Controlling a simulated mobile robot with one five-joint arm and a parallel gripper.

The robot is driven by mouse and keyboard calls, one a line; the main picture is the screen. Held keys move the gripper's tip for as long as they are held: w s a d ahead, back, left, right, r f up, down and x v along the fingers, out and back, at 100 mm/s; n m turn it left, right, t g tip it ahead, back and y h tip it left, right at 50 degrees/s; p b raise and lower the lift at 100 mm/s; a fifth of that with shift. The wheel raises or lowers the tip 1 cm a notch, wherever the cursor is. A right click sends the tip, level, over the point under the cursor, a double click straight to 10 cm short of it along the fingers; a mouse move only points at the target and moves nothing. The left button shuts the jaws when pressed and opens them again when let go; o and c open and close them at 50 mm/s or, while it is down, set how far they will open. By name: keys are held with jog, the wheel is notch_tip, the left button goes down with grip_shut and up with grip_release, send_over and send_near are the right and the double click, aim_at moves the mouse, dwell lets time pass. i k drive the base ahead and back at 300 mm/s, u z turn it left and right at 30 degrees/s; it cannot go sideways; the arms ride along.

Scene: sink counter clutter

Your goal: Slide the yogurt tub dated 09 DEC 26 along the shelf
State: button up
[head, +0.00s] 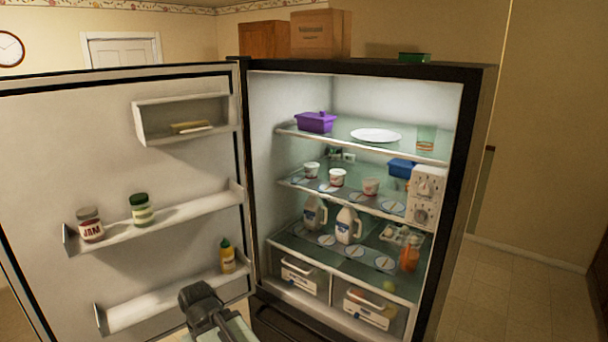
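Three small white yogurt tubs stand upright on the middle glass shelf (300,181) of the open fridge: a left tub (312,170), a middle tub (337,178) and a right tub (371,186). Their dates are too small to read, so I cannot tell which is 09 DEC 26. Pale round marks show on the shelf near the tubs. My gripper (198,293) is low in the view, in front of the door's lower bin, well apart from the tubs. Its fingers do not show clearly.
The open fridge door (100,150) stands at left with jars in its bins. A white dial unit (426,196) and blue container (402,168) sit at the middle shelf's right. Milk jugs (348,225) stand below; a purple container (315,122) and plate (376,135) are above.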

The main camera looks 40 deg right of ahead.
aim_at(310, 168)
jog(key=z, duration=0.15)
jog(key=i, duration=0.95)
jog(key=u, duration=0.1)
